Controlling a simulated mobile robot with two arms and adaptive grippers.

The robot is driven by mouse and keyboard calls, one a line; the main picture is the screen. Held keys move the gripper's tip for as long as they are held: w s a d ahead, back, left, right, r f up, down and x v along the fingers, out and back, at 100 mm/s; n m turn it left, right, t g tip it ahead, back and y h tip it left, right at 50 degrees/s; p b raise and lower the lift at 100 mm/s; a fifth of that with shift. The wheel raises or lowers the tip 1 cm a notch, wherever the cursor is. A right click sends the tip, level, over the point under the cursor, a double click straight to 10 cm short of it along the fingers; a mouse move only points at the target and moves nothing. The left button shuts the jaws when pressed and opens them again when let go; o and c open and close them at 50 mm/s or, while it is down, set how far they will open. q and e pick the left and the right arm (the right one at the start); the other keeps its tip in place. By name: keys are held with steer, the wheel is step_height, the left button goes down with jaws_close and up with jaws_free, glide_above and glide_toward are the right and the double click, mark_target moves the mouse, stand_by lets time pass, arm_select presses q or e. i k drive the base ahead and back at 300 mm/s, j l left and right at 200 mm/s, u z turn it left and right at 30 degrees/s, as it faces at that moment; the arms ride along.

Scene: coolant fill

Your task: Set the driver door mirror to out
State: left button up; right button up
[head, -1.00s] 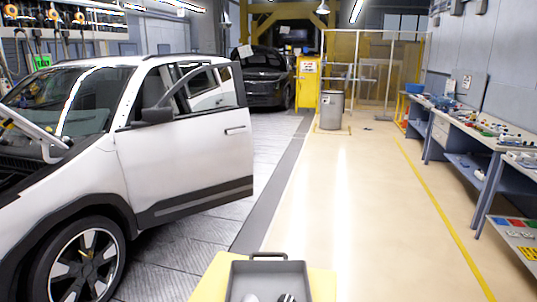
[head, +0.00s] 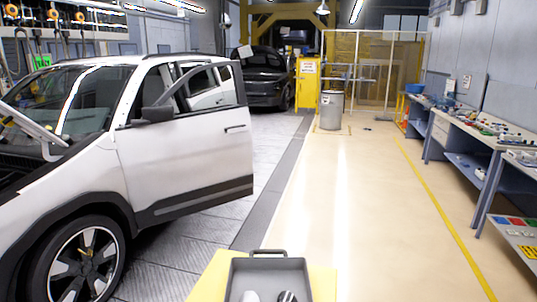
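The white car (head: 180,165) stands at the left with its driver door (head: 185,160) swung open toward the aisle. The dark driver door mirror (head: 157,114) sits at the front lower corner of the door window. It appears to stick out from the door, though it is small in view and its exact fold is hard to judge. Neither of my grippers shows in the head view.
A grey tray (head: 268,263) on a yellow surface (head: 215,280) is in front of me, with small items in it. The aisle floor (head: 350,200) is clear. Workbenches (head: 470,130) line the right wall. A grey bin (head: 331,110) and yellow cabinet (head: 307,85) stand farther back.

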mark_target(157, 113)
steer(key=j+u, duration=0.25)
steer(key=i+j+u, duration=0.25)
steer(key=j, duration=0.2)
steer(key=j+u, duration=0.25)
steer(key=j, duration=0.15)
steer(key=i+j+u, duration=0.9)
steer(key=i+j, duration=0.3)
steer(key=i+z, duration=0.4)
steer(key=i+j+z, duration=0.15)
steer(key=i+z, duration=0.3)
steer(key=i+l+z, duration=0.3)
steer(key=i+z, duration=0.2)
steer(key=i+l+z, duration=0.1)
steer(key=i+z, duration=0.35)
steer(key=i+j+z, duration=0.15)
steer(key=i+z, duration=0.35)
steer(key=i, duration=0.15)
